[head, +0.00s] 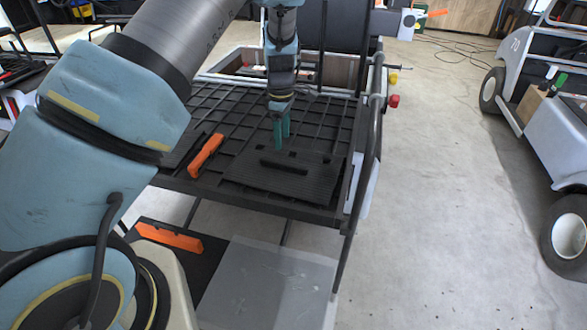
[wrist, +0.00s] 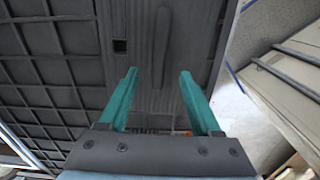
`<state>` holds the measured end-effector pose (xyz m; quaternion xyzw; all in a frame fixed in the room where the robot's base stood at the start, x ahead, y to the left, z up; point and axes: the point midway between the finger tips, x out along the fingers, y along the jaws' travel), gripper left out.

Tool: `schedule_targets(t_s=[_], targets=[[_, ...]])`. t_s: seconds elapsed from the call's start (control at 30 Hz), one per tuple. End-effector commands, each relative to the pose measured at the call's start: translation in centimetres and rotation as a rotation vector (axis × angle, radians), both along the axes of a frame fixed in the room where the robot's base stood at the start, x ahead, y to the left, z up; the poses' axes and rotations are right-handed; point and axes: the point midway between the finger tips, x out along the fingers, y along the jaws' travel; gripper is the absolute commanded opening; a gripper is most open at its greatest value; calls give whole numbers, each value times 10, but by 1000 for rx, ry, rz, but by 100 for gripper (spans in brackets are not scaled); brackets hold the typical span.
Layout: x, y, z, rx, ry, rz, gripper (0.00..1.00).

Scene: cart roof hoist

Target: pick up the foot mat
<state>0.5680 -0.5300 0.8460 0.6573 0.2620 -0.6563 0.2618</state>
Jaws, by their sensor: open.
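The foot mat looks to be the dark ribbed panel (head: 250,174) with a raised black bar (head: 284,167) across its middle. It lies flat on the front right part of a black grid rack (head: 225,110). In the wrist view the ribbed mat (wrist: 138,35) runs up the middle, beyond my fingers. My gripper (head: 281,134) points down over the mat's far part, just behind the bar in the head view. Its teal fingers (wrist: 158,73) are apart with nothing between them. The exact gap between fingertips and mat is hard to tell.
An orange bar (head: 206,155) lies on the rack left of the mat. Another orange bar (head: 168,237) is lower down, beside a grey translucent panel (head: 265,285). A grey upright tube (head: 371,140) stands at the rack's right edge. Open concrete floor (head: 450,180) lies to the right.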

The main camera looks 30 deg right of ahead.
Motion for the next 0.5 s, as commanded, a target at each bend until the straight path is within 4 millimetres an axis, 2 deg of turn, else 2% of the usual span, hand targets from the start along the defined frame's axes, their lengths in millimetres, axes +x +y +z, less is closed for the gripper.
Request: schedule_targets(t_s=[0.23,0.5], targets=[[0,1,-37,1,1,1,65],[-1,1,-55,2,2,-1,65]])
